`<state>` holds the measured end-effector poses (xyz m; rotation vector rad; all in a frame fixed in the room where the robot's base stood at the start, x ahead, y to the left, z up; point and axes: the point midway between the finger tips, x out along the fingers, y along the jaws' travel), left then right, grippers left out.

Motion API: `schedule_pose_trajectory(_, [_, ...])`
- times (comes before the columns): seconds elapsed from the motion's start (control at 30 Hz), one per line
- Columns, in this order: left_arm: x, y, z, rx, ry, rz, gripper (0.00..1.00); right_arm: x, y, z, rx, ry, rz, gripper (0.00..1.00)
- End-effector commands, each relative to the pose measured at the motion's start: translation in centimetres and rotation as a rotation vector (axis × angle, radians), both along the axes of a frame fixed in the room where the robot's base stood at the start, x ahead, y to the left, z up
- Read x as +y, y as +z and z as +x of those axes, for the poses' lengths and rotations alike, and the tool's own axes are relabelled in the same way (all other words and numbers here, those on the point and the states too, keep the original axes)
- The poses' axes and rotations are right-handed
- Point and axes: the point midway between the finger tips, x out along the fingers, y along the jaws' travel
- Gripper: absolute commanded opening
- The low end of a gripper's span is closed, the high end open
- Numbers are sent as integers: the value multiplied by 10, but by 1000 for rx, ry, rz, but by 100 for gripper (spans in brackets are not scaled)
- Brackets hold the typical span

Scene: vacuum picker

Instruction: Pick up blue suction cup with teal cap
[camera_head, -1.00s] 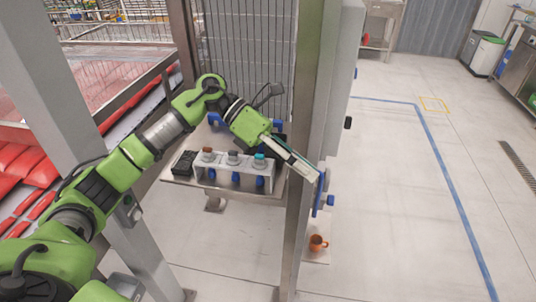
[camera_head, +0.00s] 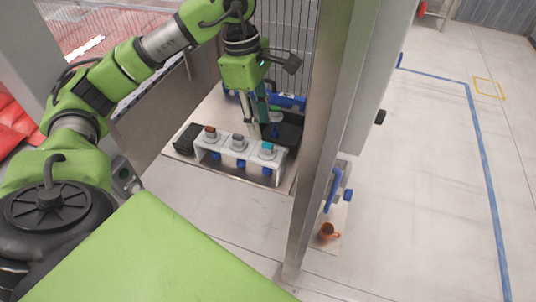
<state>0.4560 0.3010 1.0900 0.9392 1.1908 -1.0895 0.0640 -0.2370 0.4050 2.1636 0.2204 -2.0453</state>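A white rack (camera_head: 223,154) stands on the small table and holds three suction cups in a row, with blue cups showing below its top. The suction cup with the teal cap (camera_head: 268,149) is in the right place; its blue cup (camera_head: 265,171) shows below. The others have a brown cap (camera_head: 210,131) at left and a grey cap (camera_head: 238,140) in the middle. My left gripper (camera_head: 257,130) points down just behind the rack, between the grey and teal caps in the picture. It appears apart from the teal cap; its finger opening is unclear. My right gripper is not in view.
A metal post (camera_head: 318,150) rises close to the table's right side. A black tray (camera_head: 289,133) and a blue object (camera_head: 290,101) lie behind the rack, and a black box (camera_head: 187,138) to its left. An orange mug (camera_head: 327,231) stands low beyond the post.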

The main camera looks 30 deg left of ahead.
Motion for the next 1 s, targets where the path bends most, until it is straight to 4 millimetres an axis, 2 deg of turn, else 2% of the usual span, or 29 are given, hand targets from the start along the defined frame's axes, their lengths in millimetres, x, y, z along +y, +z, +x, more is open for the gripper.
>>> schedule_pose_trajectory(0.1, [-2,-14,0,1,0,0,31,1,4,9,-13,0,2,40])
schedule_pose_trajectory(0.33, [-8,-29,1,4,-1,-1,31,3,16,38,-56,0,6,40])
schedule_pose_trajectory(0.47, [-14,-48,2,5,-1,-2,31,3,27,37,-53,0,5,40])
schedule_pose_trajectory(0.6, [-16,-66,4,3,0,-1,31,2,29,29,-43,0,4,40])
schedule_pose_trajectory(0.87, [-16,-70,5,0,0,-2,31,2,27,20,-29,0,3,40])
schedule_pose_trajectory(0.9, [-16,-70,5,0,0,-2,25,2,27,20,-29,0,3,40])
schedule_pose_trajectory(1.0, [-16,-70,5,0,0,-2,0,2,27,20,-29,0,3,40])
